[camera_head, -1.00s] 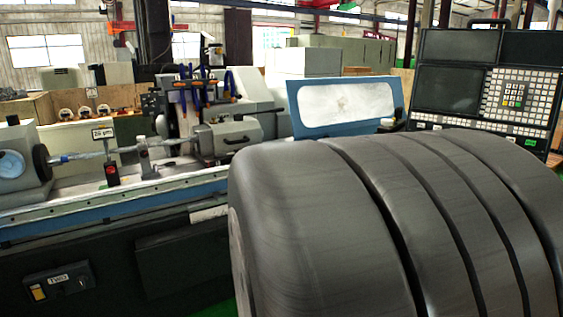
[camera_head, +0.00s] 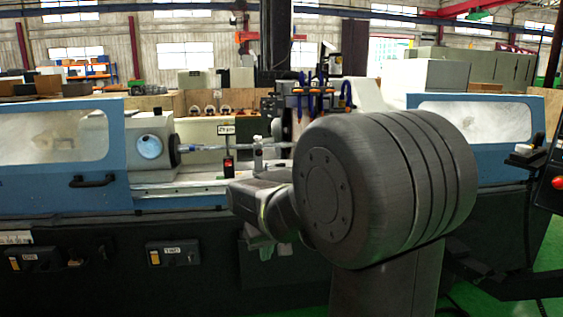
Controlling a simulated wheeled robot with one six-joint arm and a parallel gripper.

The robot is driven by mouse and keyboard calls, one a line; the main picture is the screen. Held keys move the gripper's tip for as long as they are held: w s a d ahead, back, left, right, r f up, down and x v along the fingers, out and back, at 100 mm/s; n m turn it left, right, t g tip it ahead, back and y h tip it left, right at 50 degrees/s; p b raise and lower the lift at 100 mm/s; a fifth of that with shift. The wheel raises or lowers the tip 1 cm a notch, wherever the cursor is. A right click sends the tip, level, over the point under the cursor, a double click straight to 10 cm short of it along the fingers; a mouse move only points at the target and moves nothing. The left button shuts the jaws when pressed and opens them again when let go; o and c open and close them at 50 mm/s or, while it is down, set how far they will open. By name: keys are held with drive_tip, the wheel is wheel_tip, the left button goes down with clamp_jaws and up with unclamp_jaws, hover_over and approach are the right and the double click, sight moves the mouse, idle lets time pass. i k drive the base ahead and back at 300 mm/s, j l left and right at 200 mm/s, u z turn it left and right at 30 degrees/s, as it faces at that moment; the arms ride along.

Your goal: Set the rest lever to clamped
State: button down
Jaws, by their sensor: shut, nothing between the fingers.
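A small post-like rest (camera_head: 258,157) stands on the grinder bed under the thin shaft (camera_head: 205,147). To its left is a small dark fixture with a red part (camera_head: 228,166), below a white label plate (camera_head: 226,130). At this size I cannot make out which part is the rest lever or its position. My arm's big dark joint and a lighter link stand in front of the machine, just right of and below the rest. My gripper's fingers do not show; the arm hides that area.
The grinder's blue left guard (camera_head: 112,150) has a window and a dark handle (camera_head: 93,181). A blue right guard (camera_head: 478,110) stands behind my arm. Labelled switch panels (camera_head: 173,252) are on the dark front. A control box with a red button (camera_head: 556,182) is at the right edge.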

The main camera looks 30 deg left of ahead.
sight(280, 164)
drive_tip(key=i+j, duration=0.3)
drive_tip(key=i+j+z, duration=0.15)
drive_tip(key=i+j, duration=0.5)
drive_tip(key=i+j+z, duration=0.1)
drive_tip(key=i+j, duration=0.2)
drive_tip(key=j, duration=0.15)
drive_tip(key=i+j+z, duration=0.1)
drive_tip(key=i+j, duration=0.45)
drive_tip(key=j, duration=0.3)
drive_tip(key=i+j+z, duration=0.1)
drive_tip(key=i+j, duration=0.2)
drive_tip(key=i+j+z, duration=0.1)
drive_tip(key=i+j, duration=0.15)
drive_tip(key=j, duration=0.3)
